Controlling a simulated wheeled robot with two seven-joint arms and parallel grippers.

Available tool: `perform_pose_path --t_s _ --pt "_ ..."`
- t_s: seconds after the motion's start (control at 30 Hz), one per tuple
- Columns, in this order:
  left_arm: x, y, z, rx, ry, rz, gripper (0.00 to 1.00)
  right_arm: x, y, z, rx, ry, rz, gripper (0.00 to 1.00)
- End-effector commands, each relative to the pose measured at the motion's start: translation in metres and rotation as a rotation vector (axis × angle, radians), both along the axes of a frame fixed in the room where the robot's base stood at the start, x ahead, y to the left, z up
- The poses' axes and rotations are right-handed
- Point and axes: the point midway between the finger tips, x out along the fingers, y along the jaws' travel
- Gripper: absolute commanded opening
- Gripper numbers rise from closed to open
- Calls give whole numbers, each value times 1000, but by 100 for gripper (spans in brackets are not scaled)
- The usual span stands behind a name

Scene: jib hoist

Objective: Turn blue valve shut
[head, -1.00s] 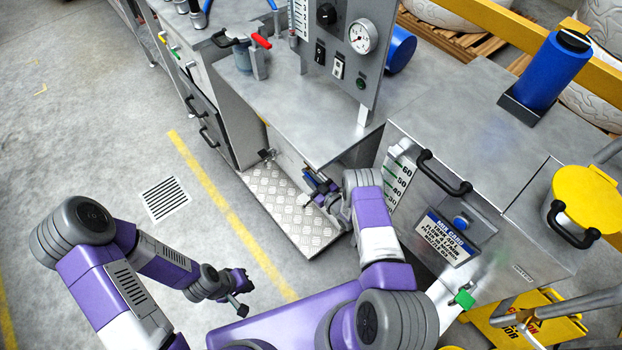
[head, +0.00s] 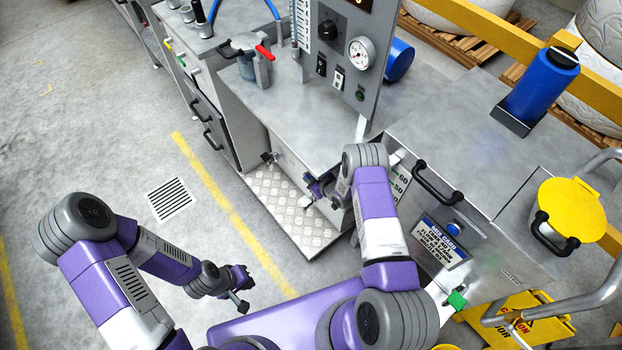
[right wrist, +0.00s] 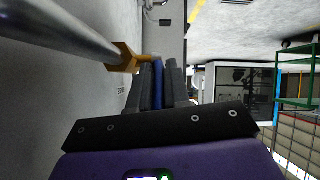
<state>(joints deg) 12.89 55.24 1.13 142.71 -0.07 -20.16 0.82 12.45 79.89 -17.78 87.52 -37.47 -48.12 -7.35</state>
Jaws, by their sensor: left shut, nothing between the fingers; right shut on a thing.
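The blue valve's lever (right wrist: 158,85) shows in the right wrist view as a narrow blue strip between my right gripper's dark fingers (right wrist: 157,88). Its brass body (right wrist: 124,58) sits on a grey pipe (right wrist: 65,28) along a pale wall. My right gripper (head: 319,189) is shut on the lever, beside the bench front under the steel top in the head view. The valve is too small and covered there to tell its angle. My left gripper (head: 243,291) is shut and empty over the floor, away from the valve.
A checkered metal plate (head: 290,210) lies below my right gripper. A steel cabinet with a mix card (head: 440,240) stands right of my right arm. A yellow caution sign (head: 530,315) is at lower right.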

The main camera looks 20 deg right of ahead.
Motion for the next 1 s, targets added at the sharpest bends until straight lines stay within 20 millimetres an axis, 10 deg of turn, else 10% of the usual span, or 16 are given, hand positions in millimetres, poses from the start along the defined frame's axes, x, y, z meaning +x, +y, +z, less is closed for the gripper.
perform_pose_path --t_s 0.47,0.53,1.0 --pt "0 0 0 0 0 0 0 -2 -1 -2 -8 23 -1 0" --pt "0 0 0 0 0 0 0 -2 -1 -2 -7 23 -2 26" --pt "0 0 9 0 0 0 0 -13 -6 12 -6 20 -3 27"
